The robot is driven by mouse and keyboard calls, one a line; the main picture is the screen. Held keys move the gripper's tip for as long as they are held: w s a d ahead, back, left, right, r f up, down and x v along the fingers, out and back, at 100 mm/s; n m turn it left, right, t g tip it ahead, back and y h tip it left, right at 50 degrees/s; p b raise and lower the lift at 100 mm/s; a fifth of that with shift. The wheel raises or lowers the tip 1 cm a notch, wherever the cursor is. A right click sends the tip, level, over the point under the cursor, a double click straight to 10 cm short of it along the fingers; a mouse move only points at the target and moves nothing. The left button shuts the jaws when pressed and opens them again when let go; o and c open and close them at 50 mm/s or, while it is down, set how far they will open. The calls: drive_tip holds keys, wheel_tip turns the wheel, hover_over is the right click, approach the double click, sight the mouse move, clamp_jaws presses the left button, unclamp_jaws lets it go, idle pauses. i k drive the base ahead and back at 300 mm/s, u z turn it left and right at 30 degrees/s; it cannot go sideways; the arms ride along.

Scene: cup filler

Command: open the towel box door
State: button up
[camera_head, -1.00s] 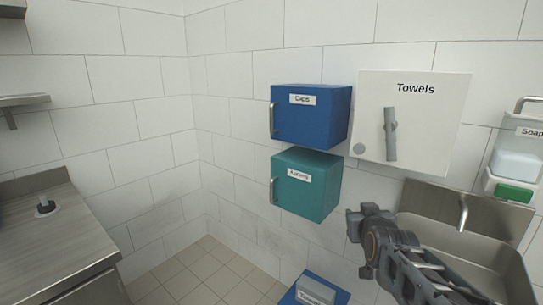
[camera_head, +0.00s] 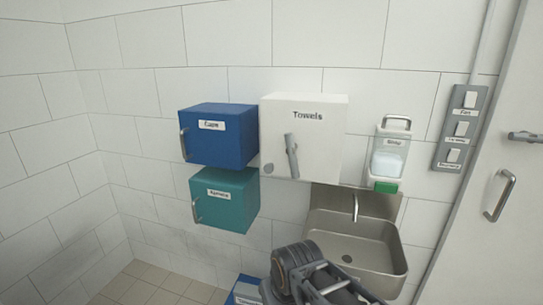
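The white towel box (camera_head: 325,135), labelled "Towels", hangs on the tiled wall near the middle of the view. Its door looks closed. A grey upright, slightly tilted handle (camera_head: 291,156) is on the lower left of its front, with a round grey knob or lock beside it at the lower left corner. My arm shows at the bottom centre, below the box and in front of the sink, apart from the handle. My gripper's fingertips cannot be made out.
Left of the towel box hang a blue caps box (camera_head: 232,145) and a teal box (camera_head: 238,207) below it. A soap dispenser (camera_head: 391,150) and a switch panel (camera_head: 459,128) are to the right. A steel sink (camera_head: 390,258) is below. A door with a handle (camera_head: 500,196) stands at far right.

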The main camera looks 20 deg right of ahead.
sight(318, 128)
drive_tip(key=z, duration=1)
drive_tip(key=i, duration=0.55)
drive_tip(key=u, duration=2.25)
